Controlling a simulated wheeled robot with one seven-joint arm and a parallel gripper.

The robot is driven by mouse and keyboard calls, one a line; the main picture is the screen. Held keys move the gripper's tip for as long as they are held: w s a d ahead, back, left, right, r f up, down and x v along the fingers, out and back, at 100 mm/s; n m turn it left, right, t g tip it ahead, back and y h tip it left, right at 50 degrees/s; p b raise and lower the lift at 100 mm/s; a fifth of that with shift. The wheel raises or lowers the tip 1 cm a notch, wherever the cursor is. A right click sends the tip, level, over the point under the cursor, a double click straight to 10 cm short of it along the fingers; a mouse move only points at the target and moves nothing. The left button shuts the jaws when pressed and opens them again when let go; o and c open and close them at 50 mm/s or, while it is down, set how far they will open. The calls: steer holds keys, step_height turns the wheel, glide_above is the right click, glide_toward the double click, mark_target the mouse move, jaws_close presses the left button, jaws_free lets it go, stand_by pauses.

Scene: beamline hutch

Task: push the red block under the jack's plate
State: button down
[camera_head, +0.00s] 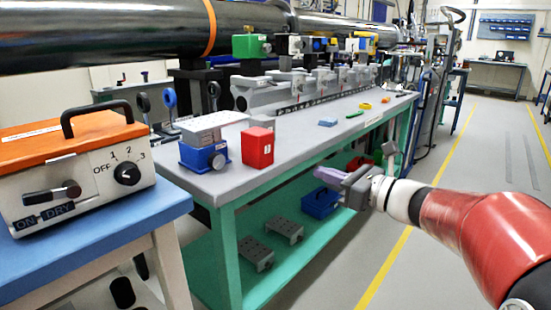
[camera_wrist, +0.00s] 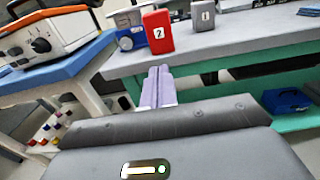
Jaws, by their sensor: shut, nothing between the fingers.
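The red block (camera_head: 258,147) stands upright near the front edge of the grey bench. In the wrist view the red block (camera_wrist: 157,32) shows a "2" label. The jack (camera_wrist: 130,36) is partly hidden behind the block in the wrist view. The block is beside the jack, not under its plate. My gripper (camera_head: 324,174) is shut and empty, out over the aisle side of the bench. Its fingers (camera_wrist: 157,86) point toward the block in the wrist view.
A grey block labelled "1" (camera_wrist: 203,19) stands right of the red block. A blue piece (camera_head: 328,122) and a green piece (camera_head: 355,114) lie farther along the bench. A rail with mounts (camera_head: 300,90) runs behind. An orange-topped control box (camera_head: 75,165) sits on the left table.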

mark_target(267, 154)
steer(key=p+x, duration=0.1)
steer(key=x, duration=1.2)
steer(key=shift+w+a, duration=0.15)
steer(key=shift+a, duration=0.15)
